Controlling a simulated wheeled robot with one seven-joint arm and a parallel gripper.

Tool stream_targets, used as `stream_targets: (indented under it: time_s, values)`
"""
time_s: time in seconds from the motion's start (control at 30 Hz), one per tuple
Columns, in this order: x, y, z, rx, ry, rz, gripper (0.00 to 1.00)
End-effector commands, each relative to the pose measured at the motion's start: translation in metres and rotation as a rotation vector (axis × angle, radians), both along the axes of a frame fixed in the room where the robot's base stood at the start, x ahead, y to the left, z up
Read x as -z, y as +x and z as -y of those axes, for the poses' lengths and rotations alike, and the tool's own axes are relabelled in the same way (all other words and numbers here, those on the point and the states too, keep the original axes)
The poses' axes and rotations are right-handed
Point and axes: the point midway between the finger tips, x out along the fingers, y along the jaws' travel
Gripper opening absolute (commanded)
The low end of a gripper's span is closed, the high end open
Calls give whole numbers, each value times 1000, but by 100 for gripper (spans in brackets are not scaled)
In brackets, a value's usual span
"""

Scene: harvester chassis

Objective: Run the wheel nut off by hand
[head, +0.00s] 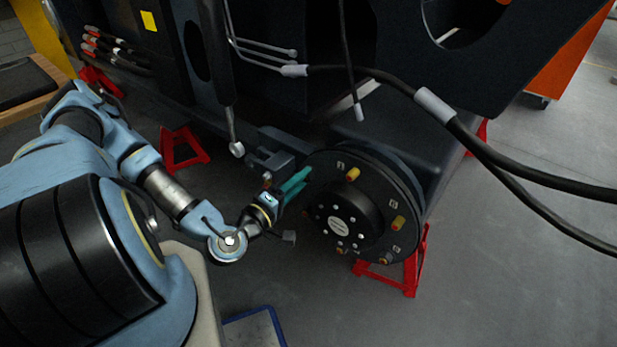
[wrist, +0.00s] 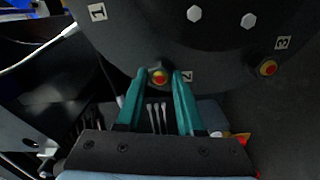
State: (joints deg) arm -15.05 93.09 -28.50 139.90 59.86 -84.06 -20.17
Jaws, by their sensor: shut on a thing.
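The dark round wheel hub (head: 375,185) faces me, with coloured wheel nuts on studs around its flange. My gripper (head: 303,178) reaches the hub's left edge with its teal fingers. In the wrist view, my gripper (wrist: 160,73) is shut on a wheel nut (wrist: 158,78) with a red centre and yellow rim, beside the label 2. The fingertips sit on both sides of this nut. In the head view, the fingers hide the held nut. Another wheel nut (wrist: 267,68) is by the label 3. A yellow nut (head: 352,174) and an orange-yellow nut (head: 398,222) also show on the hub.
Black hoses (head: 470,140) hang in front of the chassis at the upper right. Red stands (head: 412,270) are on the floor under the hub and at the left (head: 182,148). A blue-edged tray (head: 255,325) lies on the floor below my arm. The floor at the right is clear.

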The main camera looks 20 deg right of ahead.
Motion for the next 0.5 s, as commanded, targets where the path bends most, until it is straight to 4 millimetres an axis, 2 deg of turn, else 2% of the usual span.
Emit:
stream_targets:
  time_s: [0.5]
  values:
    - [2,-2,-2,1,-346,-637,0]
